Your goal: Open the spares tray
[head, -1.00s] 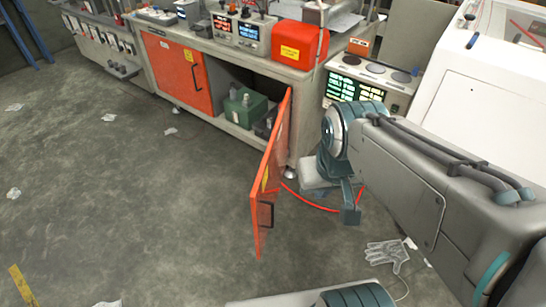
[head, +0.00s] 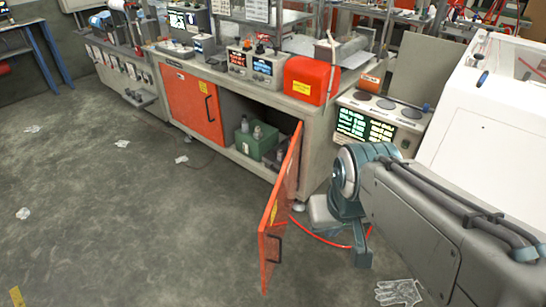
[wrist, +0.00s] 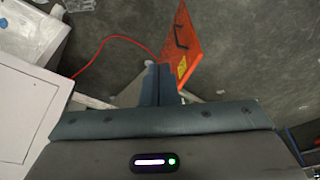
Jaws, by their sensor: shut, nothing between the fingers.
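No tray that I can surely name as the spares tray shows in either view. The bench cabinet has a shut orange door (head: 195,104) on the left and an orange door (head: 280,208) on the right that stands swung open. Inside the open bay are a green box (head: 256,143) and some small grey items. My gripper (head: 362,256) is in front of the bench, right of the open door, and looks apart from it. In the wrist view my gripper (wrist: 158,72) has its fingers together and empty, with the open door (wrist: 182,45) just beyond.
A red box (head: 311,80) and instruments stand on the bench top (head: 235,80). A white machine (head: 490,120) is at the right. A red cable (head: 325,240) and a glove (head: 399,292) lie on the floor. The floor (head: 110,220) at left is mostly clear, with paper scraps.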

